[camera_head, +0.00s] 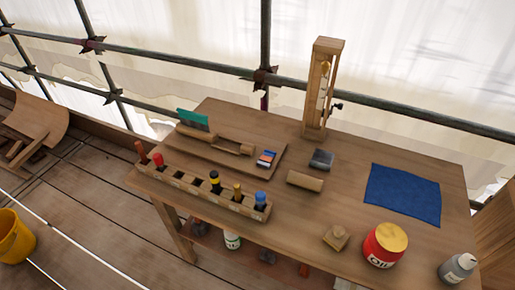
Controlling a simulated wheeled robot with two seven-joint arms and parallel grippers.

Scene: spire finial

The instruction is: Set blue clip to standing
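No object is clearly recognisable as a blue clip. A small blue, white and red item (267,158) lies flat on the wooden board near its right end, too small to make out. A blue-topped piece (261,199) stands upright in the last slot at the right end of the wooden rack (183,181). I cannot tell whether either one is the clip. Neither of my grippers is in view.
The workbench (300,215) also holds a tall wooden frame (322,90), a dark grey block (321,159), a wooden block (305,181), a blue cloth (402,194), a red tin (384,245) and a grey bottle (457,268). Scaffold poles run behind.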

